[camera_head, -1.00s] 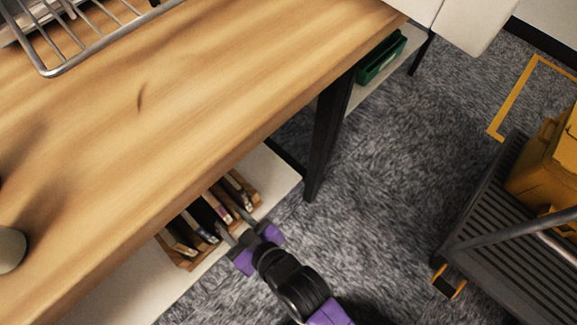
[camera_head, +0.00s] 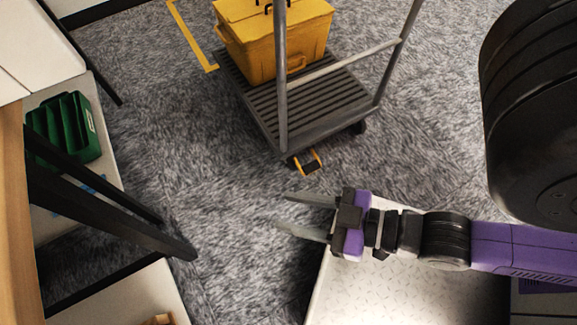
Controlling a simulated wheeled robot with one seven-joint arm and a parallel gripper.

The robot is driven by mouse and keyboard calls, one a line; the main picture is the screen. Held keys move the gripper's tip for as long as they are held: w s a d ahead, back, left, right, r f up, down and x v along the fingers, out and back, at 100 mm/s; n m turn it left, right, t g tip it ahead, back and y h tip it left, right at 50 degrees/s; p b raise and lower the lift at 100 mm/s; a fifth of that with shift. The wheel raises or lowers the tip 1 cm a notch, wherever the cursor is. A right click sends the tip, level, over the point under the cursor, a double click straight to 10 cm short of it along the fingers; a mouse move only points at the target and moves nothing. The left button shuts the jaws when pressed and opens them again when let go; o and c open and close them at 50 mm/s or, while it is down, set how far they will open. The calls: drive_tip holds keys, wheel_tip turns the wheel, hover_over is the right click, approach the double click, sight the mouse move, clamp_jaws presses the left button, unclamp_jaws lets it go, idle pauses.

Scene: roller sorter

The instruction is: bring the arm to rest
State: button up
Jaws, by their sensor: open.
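My gripper (camera_head: 303,216) is in the lower middle of the head view. Its two grey fingers point left and stand apart, with nothing between them. It hangs over the grey carpet (camera_head: 225,160), clear of the table and the cart. My purple and black arm reaches in from the right edge, above a pale patterned surface at the bottom right.
A wooden table (camera_head: 12,215) with black legs stands at the left edge. A green bin (camera_head: 62,130) sits on a low shelf there. A cart (camera_head: 330,128) carrying a yellow box (camera_head: 272,42) stands at the top middle. Carpet lies free between them.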

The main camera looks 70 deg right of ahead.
drive_tip(key=shift+s+d+r+m+h, duration=0.2)
drive_tip(key=shift+s+d+r, duration=0.1)
drive_tip(key=shift+r, duration=0.2)
drive_tip(key=shift+s+d+r+m+h, duration=0.1)
drive_tip(key=shift+s+d+r+h, duration=0.15)
drive_tip(key=shift+r, duration=0.25)
wheel_tip(320, 180, up, 28)
drive_tip(key=p, duration=2.8)
drive_tip(key=shift+r, duration=0.1)
